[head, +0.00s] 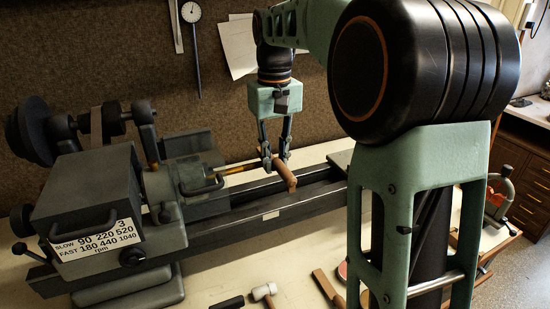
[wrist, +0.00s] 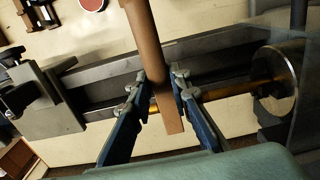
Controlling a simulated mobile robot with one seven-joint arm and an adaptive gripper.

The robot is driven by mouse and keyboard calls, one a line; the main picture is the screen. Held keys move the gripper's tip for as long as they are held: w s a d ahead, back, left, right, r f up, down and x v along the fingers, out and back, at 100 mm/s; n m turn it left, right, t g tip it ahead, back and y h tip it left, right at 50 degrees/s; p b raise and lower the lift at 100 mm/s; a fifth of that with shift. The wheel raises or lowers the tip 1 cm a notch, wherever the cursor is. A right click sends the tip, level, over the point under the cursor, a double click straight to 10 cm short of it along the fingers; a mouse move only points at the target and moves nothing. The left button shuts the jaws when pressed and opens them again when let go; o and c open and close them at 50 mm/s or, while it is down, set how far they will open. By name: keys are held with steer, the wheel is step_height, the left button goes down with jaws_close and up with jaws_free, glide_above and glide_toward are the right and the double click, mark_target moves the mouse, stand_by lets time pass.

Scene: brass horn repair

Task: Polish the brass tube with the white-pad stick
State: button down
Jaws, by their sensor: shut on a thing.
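The brass tube (head: 240,167) is held in the lathe's chuck and sticks out to the right, roughly level. It also shows in the wrist view (wrist: 232,92), running from the chuck (wrist: 277,71) toward the left. My gripper (head: 275,161) is shut on a brown wooden stick (head: 285,171) at the tube's free end. In the wrist view my gripper (wrist: 165,85) has one finger on each side of the stick (wrist: 145,40), which crosses over the tube. I cannot tell whether they touch. No white pad is visible on the stick; its padded face is hidden.
The dark lathe (head: 95,190) fills the left, its bed (head: 270,211) running below the tube. A white-headed mallet (head: 264,291), another wooden stick (head: 327,285) and a reddish disc (head: 342,270) lie on the front bench.

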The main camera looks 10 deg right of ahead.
steer(key=shift+f, duration=0.45)
stand_by(0.6)
steer(key=shift+d, duration=0.2)
stand_by(0.5)
steer(key=shift+a+f, duration=0.1)
steer(key=shift+a, duration=0.1)
stand_by(0.4)
steer(key=shift+d+p, duration=0.2)
steer(key=shift+p, duration=0.3)
steer(key=shift+a, duration=0.2)
stand_by(0.4)
steer(key=shift+d+p, duration=0.2)
steer(key=shift+p, duration=0.2)
steer(key=shift+a, duration=0.2)
stand_by(0.5)
steer(key=shift+d+p, duration=0.15)
steer(key=shift+p, duration=0.25)
stand_by(0.7)
